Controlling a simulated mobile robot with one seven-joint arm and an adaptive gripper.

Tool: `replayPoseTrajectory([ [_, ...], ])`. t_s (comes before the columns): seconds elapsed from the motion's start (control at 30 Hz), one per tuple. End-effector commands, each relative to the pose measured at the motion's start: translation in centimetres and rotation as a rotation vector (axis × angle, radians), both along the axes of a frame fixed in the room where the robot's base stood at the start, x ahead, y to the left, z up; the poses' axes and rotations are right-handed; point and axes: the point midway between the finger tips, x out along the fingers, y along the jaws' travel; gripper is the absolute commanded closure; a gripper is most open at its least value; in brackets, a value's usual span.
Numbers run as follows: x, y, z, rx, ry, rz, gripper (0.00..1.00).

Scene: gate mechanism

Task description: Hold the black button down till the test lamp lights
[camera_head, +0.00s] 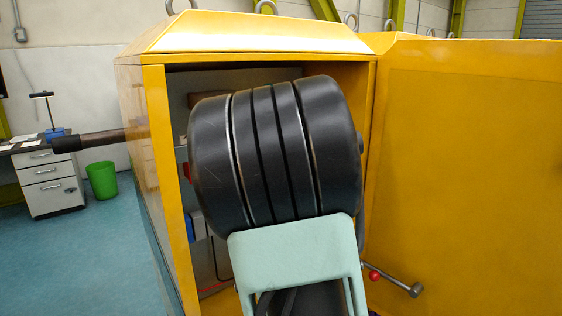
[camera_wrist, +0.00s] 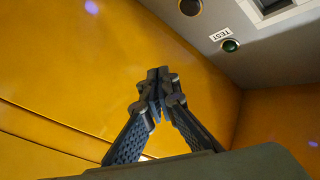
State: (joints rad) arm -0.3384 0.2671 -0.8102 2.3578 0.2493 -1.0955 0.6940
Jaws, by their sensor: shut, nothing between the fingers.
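In the wrist view my gripper (camera_wrist: 158,85) has its fingertips together and empty, with yellow wall behind them. A grey panel is at the upper right. On it a dark round button (camera_wrist: 190,6) is cut by the top edge; it looks like the black button. My fingertips appear apart from it, below and left of it in the picture. A dark green round lamp (camera_wrist: 230,45) beside an upside-down TEST label (camera_wrist: 220,34) looks unlit. In the head view my arm hides my gripper, the button and the lamp.
The yellow cabinet (camera_head: 160,190) stands open, its door (camera_head: 470,170) out to the right. A rod with a dark grip (camera_head: 85,141) sticks out left. A green bin (camera_head: 102,180) and a desk (camera_head: 48,180) stand far left.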

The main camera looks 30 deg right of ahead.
Motion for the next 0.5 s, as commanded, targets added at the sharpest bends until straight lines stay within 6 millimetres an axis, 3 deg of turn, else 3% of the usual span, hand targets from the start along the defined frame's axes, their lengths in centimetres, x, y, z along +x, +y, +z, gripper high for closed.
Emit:
replayPoseTrajectory([
  [0.27,0.4,0.1,0.0,0.000,0.003,0.001,1.00],
  [0.5,3.2,0.6,0.0,-0.002,0.004,0.003,1.00],
])
